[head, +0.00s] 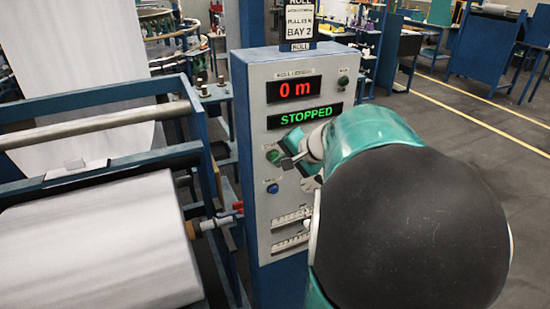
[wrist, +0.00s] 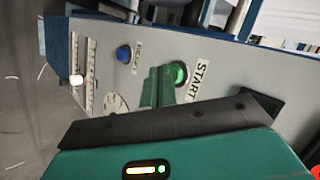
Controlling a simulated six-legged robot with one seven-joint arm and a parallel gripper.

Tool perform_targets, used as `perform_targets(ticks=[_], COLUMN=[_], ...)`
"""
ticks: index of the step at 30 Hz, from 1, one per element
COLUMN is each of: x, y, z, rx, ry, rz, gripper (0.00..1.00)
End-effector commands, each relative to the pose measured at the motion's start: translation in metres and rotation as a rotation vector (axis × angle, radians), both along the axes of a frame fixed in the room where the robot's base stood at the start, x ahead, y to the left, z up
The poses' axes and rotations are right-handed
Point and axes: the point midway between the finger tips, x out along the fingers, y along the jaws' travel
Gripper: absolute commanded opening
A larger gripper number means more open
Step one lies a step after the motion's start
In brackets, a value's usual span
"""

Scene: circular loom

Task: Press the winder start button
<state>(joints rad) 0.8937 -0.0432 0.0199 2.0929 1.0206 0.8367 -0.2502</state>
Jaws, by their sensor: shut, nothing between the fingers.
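The green start button (head: 273,156) sits on the front of the grey control panel (head: 258,220). In the wrist view the button (wrist: 179,72) is next to a label reading START. My gripper (head: 288,161) is shut and empty, with its tip close in front of the panel beside the button. In the wrist view its green fingers (wrist: 158,84) overlap the button's edge; I cannot tell whether they touch it. The red display (head: 294,89) reads 0 m and the green display (head: 304,116) reads STOPPED.
A blue button (head: 272,188) is below the start button, with sliding scales (head: 291,218) lower down. A dial (wrist: 116,102) shows in the wrist view. A white fabric roll (head: 100,245) on a blue frame stands left of the panel. The floor (head: 450,115) at the right is open.

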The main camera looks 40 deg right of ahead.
Motion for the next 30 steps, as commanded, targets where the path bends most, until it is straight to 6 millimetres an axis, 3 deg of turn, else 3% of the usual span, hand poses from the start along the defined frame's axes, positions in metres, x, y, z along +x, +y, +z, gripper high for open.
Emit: perform_targets(ticks=[30], x=[0.0088], y=[-0.0026], z=[0.0002], rx=[-0.001], ry=[0.0], rz=[0.001], gripper=[0.0])
